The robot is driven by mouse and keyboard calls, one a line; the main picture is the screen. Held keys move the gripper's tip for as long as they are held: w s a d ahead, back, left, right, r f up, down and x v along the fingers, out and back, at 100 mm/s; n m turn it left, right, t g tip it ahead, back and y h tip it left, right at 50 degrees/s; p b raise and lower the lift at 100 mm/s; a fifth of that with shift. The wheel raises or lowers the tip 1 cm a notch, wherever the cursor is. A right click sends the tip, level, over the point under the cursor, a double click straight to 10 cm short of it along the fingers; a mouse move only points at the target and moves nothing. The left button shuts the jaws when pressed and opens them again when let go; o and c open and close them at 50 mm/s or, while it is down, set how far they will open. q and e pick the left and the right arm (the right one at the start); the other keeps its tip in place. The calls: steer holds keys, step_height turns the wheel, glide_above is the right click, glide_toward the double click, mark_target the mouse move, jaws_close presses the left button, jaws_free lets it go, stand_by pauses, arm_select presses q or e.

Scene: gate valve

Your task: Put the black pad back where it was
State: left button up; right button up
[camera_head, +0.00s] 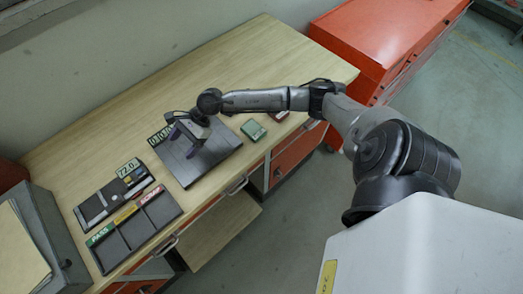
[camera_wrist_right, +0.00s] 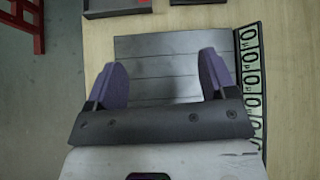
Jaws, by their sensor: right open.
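I cannot tell whether this board is the black pad. My right gripper (camera_head: 181,142) is over the board, its purple fingertips spread apart. In the wrist view the gripper (camera_wrist_right: 163,78) has nothing visible between its fingers. My left gripper is not in view.
A black three-compartment tray (camera_head: 135,228) with green, yellow and pink labels and another dark tray (camera_head: 98,207) lie at the left. A small green box (camera_head: 253,130) sits right of the board. A grey case (camera_head: 62,235) and red cabinet (camera_head: 350,45) flank the bench (camera_head: 255,70).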

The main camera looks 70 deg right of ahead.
steer(key=s+a+r+m+t+y, duration=0.25)
steer(key=a+r+m+t, duration=0.35)
steer(key=a+m+t, duration=0.5)
steer(key=s+d+f+m+g+h, duration=0.3)
steer(key=s+f+m+h, duration=0.3)
steer(key=m, duration=0.9)
steer(key=s+d+f+m+g+h, duration=0.25)
steer(key=s+m+h, duration=0.5)
steer(key=m, duration=0.85)
steer(key=s+a+f+m+g+y, duration=0.1)
steer(key=s+a+f+m+g, duration=0.1)
steer(key=s, duration=0.4)
steer(key=s+a+f+m+g+y, duration=0.1)
steer(key=s+a+f+m+g, duration=0.1)
steer(key=s+g, duration=0.3)
steer(key=s+m, duration=0.1)
steer(key=s, duration=0.1)
steer(key=shift+s+a, duration=0.25)
steer(key=shift+s, duration=0.05)
